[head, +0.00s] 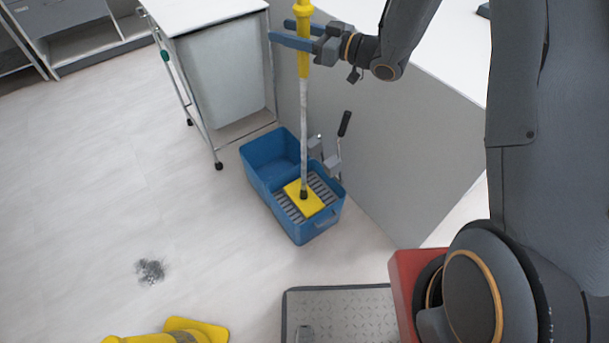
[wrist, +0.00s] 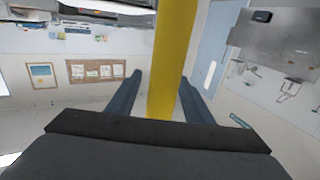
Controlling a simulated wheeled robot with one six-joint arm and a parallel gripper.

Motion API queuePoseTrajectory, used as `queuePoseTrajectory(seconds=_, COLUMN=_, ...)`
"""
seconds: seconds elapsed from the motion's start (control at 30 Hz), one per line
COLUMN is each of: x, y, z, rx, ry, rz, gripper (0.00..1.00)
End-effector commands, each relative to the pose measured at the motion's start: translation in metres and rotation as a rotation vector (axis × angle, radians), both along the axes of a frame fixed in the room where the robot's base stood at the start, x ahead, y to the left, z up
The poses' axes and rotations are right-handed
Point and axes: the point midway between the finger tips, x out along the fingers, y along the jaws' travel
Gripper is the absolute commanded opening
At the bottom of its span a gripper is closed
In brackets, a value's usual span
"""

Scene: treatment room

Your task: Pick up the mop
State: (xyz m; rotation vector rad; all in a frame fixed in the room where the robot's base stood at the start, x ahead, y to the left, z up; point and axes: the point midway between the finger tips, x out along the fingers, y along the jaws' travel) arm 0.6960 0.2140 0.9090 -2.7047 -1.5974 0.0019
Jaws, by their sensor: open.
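The mop (head: 304,130) stands upright with its yellow head (head: 304,198) on the grate of the blue mop bucket (head: 265,165). Its handle is yellow at the top and grey-white below. My gripper (head: 281,32) is at the yellow part of the handle, with its blue fingers open and pointing left. In the wrist view, the yellow handle (wrist: 174,60) stands between the two open fingers (wrist: 157,95), with a gap visible on the left side. Whether the right finger touches the handle I cannot tell. The top of the handle is cut off in the head view.
A white wheeled cart (head: 228,75) stands behind the bucket, and a grey-sided counter (head: 385,140) is right of it. A yellow object (head: 180,332) lies at the bottom edge. A dark smudge (head: 150,271) marks the open floor at left.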

Motion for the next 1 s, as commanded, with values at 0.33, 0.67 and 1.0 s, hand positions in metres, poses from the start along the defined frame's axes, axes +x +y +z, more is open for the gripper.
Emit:
queuePoseTrajectory(seconds=0.33, x=0.000, y=-0.001, z=0.000, rx=0.000, ry=-0.001, rz=-0.001, gripper=0.13)
queuePoseTrajectory(seconds=0.67, x=0.001, y=-0.001, z=0.002, rx=0.000, ry=-0.004, rz=-0.001, gripper=0.00)
queuePoseTrajectory(seconds=1.0, x=0.001, y=-0.001, z=0.048, rx=0.001, ry=-0.007, rz=-0.001, gripper=0.00)
